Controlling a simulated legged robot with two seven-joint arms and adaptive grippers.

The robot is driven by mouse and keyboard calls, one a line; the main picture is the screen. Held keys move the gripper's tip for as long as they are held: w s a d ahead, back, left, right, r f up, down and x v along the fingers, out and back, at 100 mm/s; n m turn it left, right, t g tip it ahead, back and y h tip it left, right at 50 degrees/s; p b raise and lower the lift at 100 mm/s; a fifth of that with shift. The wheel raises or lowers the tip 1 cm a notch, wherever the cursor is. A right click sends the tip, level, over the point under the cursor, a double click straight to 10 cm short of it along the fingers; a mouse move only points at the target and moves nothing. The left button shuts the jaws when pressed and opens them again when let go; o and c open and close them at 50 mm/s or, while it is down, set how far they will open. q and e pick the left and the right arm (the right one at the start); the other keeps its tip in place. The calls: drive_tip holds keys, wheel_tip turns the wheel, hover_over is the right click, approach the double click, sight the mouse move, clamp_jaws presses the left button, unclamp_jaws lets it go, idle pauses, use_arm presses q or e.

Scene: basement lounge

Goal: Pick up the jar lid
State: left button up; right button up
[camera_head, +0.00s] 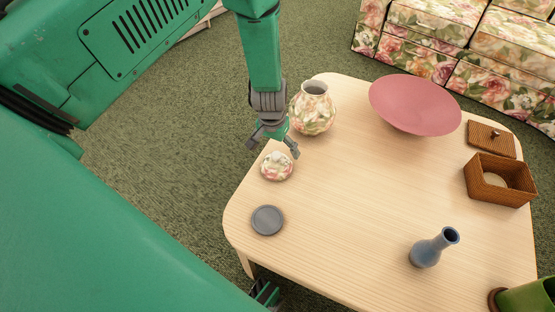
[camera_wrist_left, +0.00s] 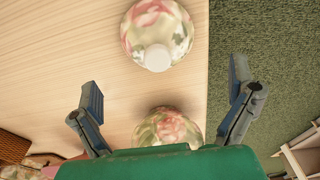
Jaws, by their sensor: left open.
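The jar lid (camera_head: 277,167) is a small floral dome with a pale knob. It lies on the wooden table (camera_head: 345,180) near its left edge, and it shows at the top of the left wrist view (camera_wrist_left: 157,28). The matching floral jar (camera_head: 313,112) stands upright behind it, its mouth open; the wrist view shows it partly hidden (camera_wrist_left: 168,126) behind my green gripper body. My left gripper (camera_head: 273,146) is open and empty, just above and behind the lid, fingers apart (camera_wrist_left: 166,84). A dark part of mine at the bottom edge may be my right gripper (camera_head: 265,293).
A grey disc (camera_head: 267,220) lies in front of the lid. A pink bowl (camera_head: 415,104), a wicker box (camera_head: 500,182) with its lid (camera_head: 492,139) beside it, a blue vase (camera_head: 434,248) and a green object (camera_head: 530,297) are farther right. The table's middle is clear.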

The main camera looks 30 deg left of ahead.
sight(277, 161)
use_arm(q)
drive_tip(key=shift+w+f, duration=0.1)
drive_tip(key=shift+f, duration=0.7)
wheel_tip(277, 161, down, 5)
drive_tip(key=b, duration=0.3)
drive_tip(key=shift+d+f, duration=0.1)
drive_tip(key=shift+f, duration=0.05)
drive_tip(key=c, duration=1.6)
